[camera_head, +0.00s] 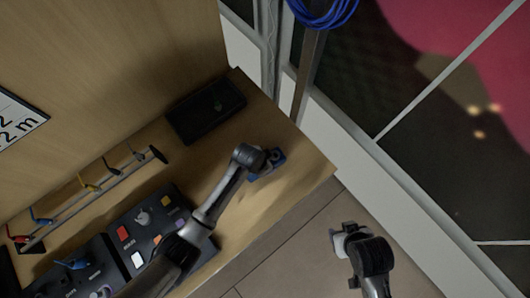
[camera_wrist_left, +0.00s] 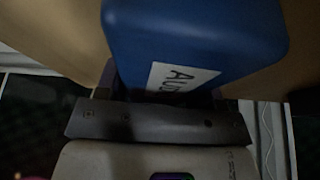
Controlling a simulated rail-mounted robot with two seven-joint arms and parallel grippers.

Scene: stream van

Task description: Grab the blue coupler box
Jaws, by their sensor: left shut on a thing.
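The blue coupler box (camera_head: 275,166) lies at the right end of the wooden desk, partly hidden by my left gripper (camera_head: 264,163). In the left wrist view the blue box (camera_wrist_left: 200,35) fills the upper middle, with a white label beginning "AU" on its face. My left gripper (camera_wrist_left: 165,92) is shut on the box. I cannot tell whether the box touches the desk. My right gripper (camera_head: 345,236) is away from the desk, over the floor at the lower right; its fingers are too unclear to tell open or shut.
A black tray (camera_head: 206,112) lies on the desk (camera_head: 298,180) behind the box. A black control panel (camera_head: 140,240) with coloured buttons is at lower left. A rail with coloured hooks (camera_head: 90,198) runs along the wall. Blue cable (camera_head: 325,14) hangs at top.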

